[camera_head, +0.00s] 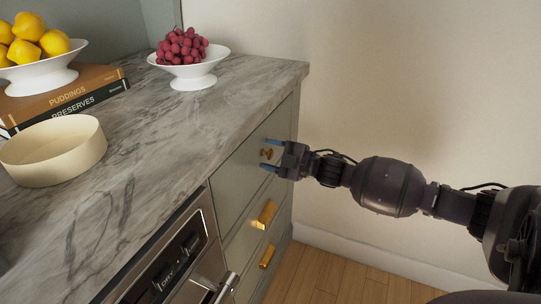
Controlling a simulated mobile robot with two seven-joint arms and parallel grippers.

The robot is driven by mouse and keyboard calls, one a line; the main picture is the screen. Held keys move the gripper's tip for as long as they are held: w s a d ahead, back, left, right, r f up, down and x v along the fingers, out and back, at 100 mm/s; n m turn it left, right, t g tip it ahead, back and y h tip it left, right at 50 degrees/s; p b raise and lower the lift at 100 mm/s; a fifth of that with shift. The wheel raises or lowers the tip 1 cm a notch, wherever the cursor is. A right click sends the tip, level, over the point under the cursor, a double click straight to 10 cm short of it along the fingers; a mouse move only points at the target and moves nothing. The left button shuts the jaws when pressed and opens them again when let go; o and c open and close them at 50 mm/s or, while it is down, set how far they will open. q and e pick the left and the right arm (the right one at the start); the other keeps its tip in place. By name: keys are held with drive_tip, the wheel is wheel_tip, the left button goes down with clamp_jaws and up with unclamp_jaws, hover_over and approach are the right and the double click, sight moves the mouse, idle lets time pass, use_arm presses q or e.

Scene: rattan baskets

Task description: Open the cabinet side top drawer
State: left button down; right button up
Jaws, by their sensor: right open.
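The top drawer (232,177) is the upper grey-green front of the cabinet under the marble counter. It looks closed. Its small brass knob (266,154) sits on the drawer front. My right gripper (270,155) comes in from the right and is open, with its two blue-tipped fingers above and below the knob. I cannot tell whether the fingers touch the knob or the drawer front. My left gripper is out of view.
Lower drawers have brass handles (264,214). A built-in oven (180,262) is left of them. On the counter (150,110) stand a bowl of grapes (190,70), a cream dish (52,152), stacked books (70,100) and a lemon bowl (45,73). A bare wall is at right.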

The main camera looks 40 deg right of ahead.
clamp_jaws()
drive_tip(key=shift+s, duration=0.1)
